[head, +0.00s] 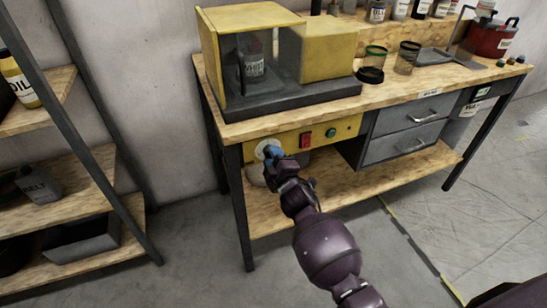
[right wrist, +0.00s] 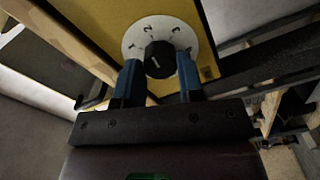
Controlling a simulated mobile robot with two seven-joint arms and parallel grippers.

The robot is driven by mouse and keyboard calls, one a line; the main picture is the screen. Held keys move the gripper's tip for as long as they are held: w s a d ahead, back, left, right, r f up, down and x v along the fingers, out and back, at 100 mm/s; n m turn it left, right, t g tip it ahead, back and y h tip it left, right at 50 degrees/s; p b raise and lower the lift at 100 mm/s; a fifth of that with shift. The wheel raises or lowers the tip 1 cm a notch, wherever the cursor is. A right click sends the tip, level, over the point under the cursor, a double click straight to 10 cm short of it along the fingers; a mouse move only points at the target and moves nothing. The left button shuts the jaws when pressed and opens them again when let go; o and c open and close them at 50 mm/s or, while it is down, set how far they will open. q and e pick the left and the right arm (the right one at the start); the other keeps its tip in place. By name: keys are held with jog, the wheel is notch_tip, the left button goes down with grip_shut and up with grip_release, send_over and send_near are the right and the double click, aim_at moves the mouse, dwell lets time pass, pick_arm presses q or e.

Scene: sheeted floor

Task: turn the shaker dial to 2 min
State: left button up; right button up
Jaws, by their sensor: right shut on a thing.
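The shaker dial is a white round plate (head: 261,150) with dark numerals, set on a yellow panel (head: 285,143) under the bench top. In the right wrist view the dial plate (right wrist: 133,38) shows a 2 near its top and a black knob (right wrist: 160,58) with a short pale mark; which numeral the mark points to is hard to tell. My right gripper (head: 272,152) is at the dial, and in its wrist view the blue fingers (right wrist: 160,77) are shut on the knob, one on each side. The yellow shaker (head: 250,18) stands above with a labelled can (head: 254,68) inside. My left gripper is out of view.
A red switch (head: 305,139) and a green button (head: 331,133) sit on the panel right of the dial. Grey drawers (head: 407,142) are further right. A shelf rack (head: 75,165) stands at left. The lower bench shelf (head: 350,180) looks mostly bare.

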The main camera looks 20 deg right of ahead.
dwell(0.5)
jog(key=o, duration=0.9)
jog(key=shift+s, duration=0.1)
jog(key=s+p, duration=0.1)
jog(key=s, duration=0.9)
jog(key=shift+s+d+p, duration=0.15)
jog(key=shift+s+p, duration=0.15)
jog(key=shift+m, duration=0.3)
